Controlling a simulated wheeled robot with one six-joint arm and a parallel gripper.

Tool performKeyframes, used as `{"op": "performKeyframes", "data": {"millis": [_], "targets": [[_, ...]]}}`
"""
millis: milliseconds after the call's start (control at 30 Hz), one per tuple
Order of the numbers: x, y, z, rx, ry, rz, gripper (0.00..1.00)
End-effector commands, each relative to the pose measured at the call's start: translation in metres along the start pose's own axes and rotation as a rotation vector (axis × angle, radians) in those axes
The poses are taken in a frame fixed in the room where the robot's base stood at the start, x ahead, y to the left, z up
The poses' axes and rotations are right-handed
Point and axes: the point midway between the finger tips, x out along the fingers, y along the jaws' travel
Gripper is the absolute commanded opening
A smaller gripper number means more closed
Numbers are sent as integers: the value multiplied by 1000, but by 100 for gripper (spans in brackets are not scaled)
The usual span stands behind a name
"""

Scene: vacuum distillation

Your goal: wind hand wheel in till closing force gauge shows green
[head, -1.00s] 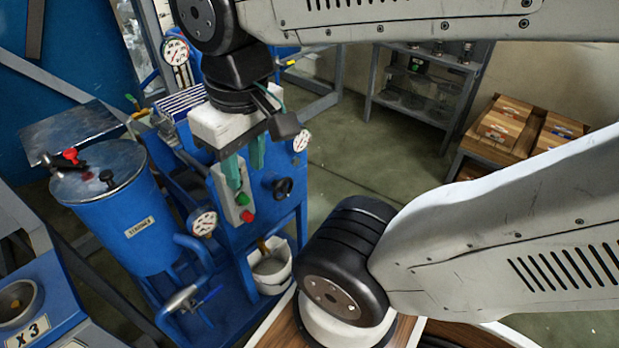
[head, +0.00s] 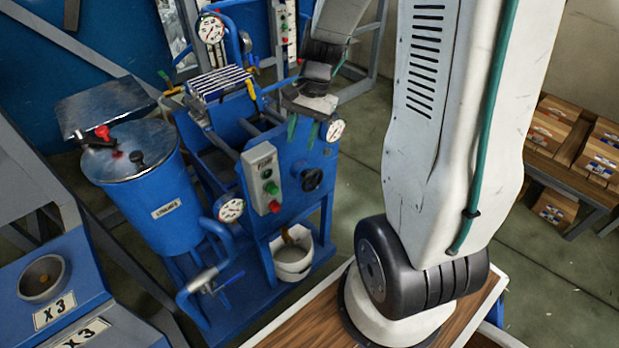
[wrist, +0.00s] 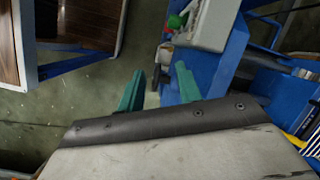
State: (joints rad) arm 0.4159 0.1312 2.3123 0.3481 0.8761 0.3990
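The black hand wheel (head: 312,179) is on the front of the blue press-like machine (head: 290,225), right of a grey button box. A round gauge (head: 334,130) sits above it at the machine's upper right. My gripper (head: 303,132) is above the wheel and left of that gauge, apart from the wheel. Its green fingers point down, are spread and hold nothing; they also show in the wrist view (wrist: 158,88). I cannot read the gauge's needle or any green zone. I cannot make out the wheel surely in the wrist view.
The button box (head: 262,180) has green and red buttons. Two more gauges show, one low left (head: 230,208) and one at the back (head: 211,28).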

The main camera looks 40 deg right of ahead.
Motion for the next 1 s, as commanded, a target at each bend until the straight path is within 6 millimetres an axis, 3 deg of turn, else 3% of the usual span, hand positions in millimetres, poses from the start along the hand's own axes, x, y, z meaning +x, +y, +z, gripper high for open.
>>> {"op": "performKeyframes", "data": {"millis": [33,133,333,567,1000], "targets": [[18,5,-20,89,-24,-4,35],[46,14,-53,240,-50,-18,35],[83,29,-87,421,-79,-31,35],[103,34,-96,475,-88,-34,35],[164,30,-91,472,-87,-34,35]]}}
